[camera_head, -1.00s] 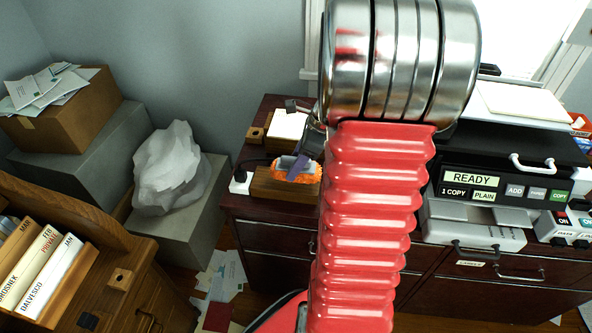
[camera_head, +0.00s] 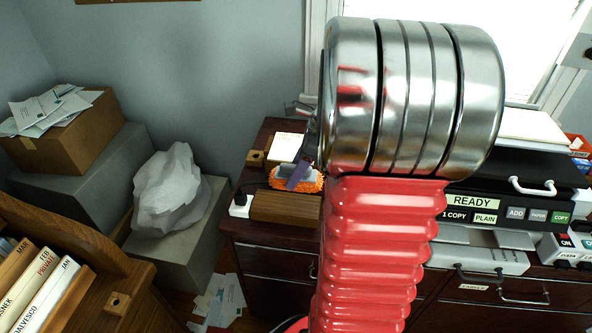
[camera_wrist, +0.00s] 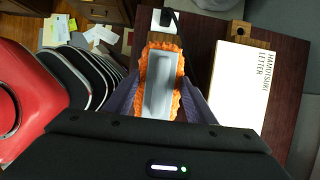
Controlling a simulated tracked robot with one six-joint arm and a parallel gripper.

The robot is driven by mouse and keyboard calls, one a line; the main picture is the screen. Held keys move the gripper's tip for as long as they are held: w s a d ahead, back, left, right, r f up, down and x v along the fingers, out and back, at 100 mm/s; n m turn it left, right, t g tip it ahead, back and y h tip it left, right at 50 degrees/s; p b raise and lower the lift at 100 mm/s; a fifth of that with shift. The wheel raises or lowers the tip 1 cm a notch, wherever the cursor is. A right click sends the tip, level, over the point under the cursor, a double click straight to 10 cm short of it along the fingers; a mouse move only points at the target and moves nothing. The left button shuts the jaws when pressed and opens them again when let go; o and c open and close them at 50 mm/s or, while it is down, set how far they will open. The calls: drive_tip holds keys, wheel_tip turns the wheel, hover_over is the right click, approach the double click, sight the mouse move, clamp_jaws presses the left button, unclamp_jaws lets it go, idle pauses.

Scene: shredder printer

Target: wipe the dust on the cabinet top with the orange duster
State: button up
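The orange duster (camera_head: 312,185) has a fluffy orange rim and a grey handle; the wrist view shows it upright in the middle of the picture (camera_wrist: 159,84). My gripper (camera_head: 301,174) has purple fingers on both sides of the duster, seen in the wrist view (camera_wrist: 161,92), and appears shut on it. The duster looks raised above a wooden block (camera_head: 285,207) on the cabinet top. The cabinet top (camera_head: 272,130) is dark red-brown wood. I cannot make out dust on it. My arm hides its middle part.
A white plug (camera_head: 240,205) with a black cord is beside the block. A printer (camera_head: 510,205) stands right. A crumpled white mass (camera_head: 168,190) is left.

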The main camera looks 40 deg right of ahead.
drive_tip(key=c, duration=0.4)
drive_tip(key=w+a+f+n+g+h, duration=0.1)
drive_tip(key=w+a+f+n+g, duration=0.1)
drive_tip(key=w+a+n, duration=0.3)
drive_tip(key=w+a+f+n+g+h, duration=0.1)
drive_tip(key=w+a+f+n+g, duration=0.2)
drive_tip(key=a+n, duration=1)
drive_tip(key=w+a+f+n+g, duration=0.2)
drive_tip(key=w+a+n+g, duration=0.1)
drive_tip(key=w+a+n, duration=0.6)
drive_tip(key=shift+a+f+n+h, duration=0.2)
drive_tip(key=shift+n+h, duration=0.2)
drive_tip(key=shift+n, duration=0.3)
drive_tip(key=shift+s, duration=0.2)
